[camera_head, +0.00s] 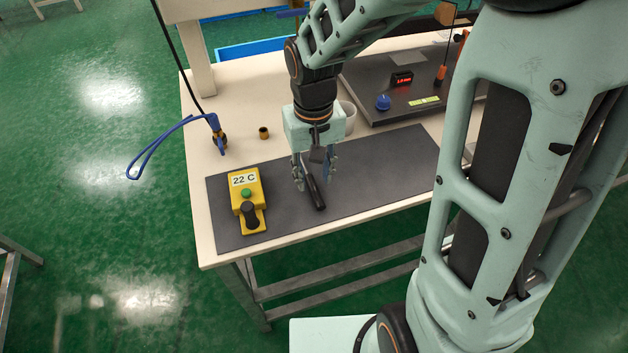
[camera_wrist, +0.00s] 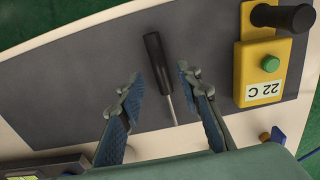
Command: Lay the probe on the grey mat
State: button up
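The probe (camera_head: 316,194), with a black handle and a thin metal shaft, appears to lie on the grey mat (camera_head: 372,177). In the wrist view, the probe (camera_wrist: 155,60) lies on the mat (camera_wrist: 72,75) with its handle pointing away from my gripper. My gripper (camera_head: 314,186) is above the mat, its fingers spread on either side of the probe. In the wrist view, gaps show between both fingers of my gripper (camera_wrist: 160,76) and the probe. The contact of handle and mat is partly hidden by the fingers in the head view.
A yellow box (camera_head: 243,187) labelled 22 C, with a green button and a black grip, stands on the mat's left part. A blue-handled tool (camera_head: 219,140) hangs on a cable beyond the mat. A small brown cup (camera_head: 263,133) and a dark panel (camera_head: 370,101) are behind.

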aim_at(314, 188)
notch_tip(314, 188, up, 9)
jog(key=shift+f+p, duration=0.15)
jog(key=shift+p, duration=0.25)
